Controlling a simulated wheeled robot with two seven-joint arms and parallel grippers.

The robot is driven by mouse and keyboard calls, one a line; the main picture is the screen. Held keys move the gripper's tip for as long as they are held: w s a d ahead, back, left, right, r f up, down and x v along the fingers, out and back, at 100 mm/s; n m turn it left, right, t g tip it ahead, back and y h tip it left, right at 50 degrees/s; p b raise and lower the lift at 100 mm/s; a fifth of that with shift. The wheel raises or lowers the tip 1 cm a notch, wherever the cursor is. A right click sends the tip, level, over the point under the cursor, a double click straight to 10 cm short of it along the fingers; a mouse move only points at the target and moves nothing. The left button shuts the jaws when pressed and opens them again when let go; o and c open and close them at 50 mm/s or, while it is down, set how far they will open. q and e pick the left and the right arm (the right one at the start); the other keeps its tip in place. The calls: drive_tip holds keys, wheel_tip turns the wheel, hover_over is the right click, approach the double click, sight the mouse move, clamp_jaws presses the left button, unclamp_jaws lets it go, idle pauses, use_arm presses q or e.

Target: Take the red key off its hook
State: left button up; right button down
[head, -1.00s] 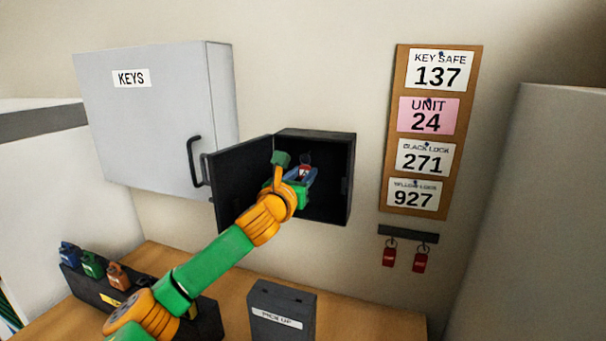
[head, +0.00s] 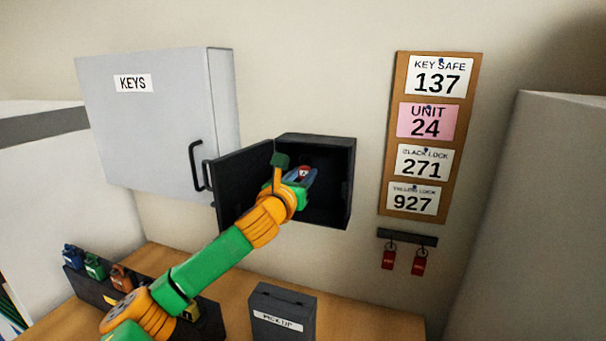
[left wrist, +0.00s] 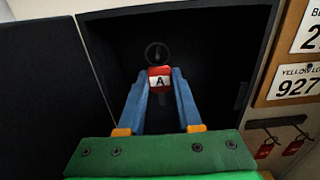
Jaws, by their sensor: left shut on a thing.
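The red key (left wrist: 160,72) hangs inside the open black key safe (head: 329,216), with a white label marked A and a ring above it. In the left wrist view my left gripper (left wrist: 160,80) has its two blue fingers shut on the red key from both sides. In the head view my left gripper (head: 305,175) reaches into the safe, and the key shows as a small red patch between its fingers. The hook behind the ring is dark and hard to make out. My right gripper is not in view.
The safe's door (head: 243,185) stands open on the left, close to my arm. A grey KEYS cabinet (head: 150,130) hangs further left. Two red tags (head: 388,258) hang from a dark rail (head: 408,238) at right. A PICK UP box (head: 283,313) stands on the bench below.

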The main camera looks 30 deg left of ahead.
use_arm(q)
drive_tip(key=b+v, duration=0.1)
drive_tip(key=v, duration=0.7)
drive_tip(key=shift+s, duration=0.25)
idle(0.4)
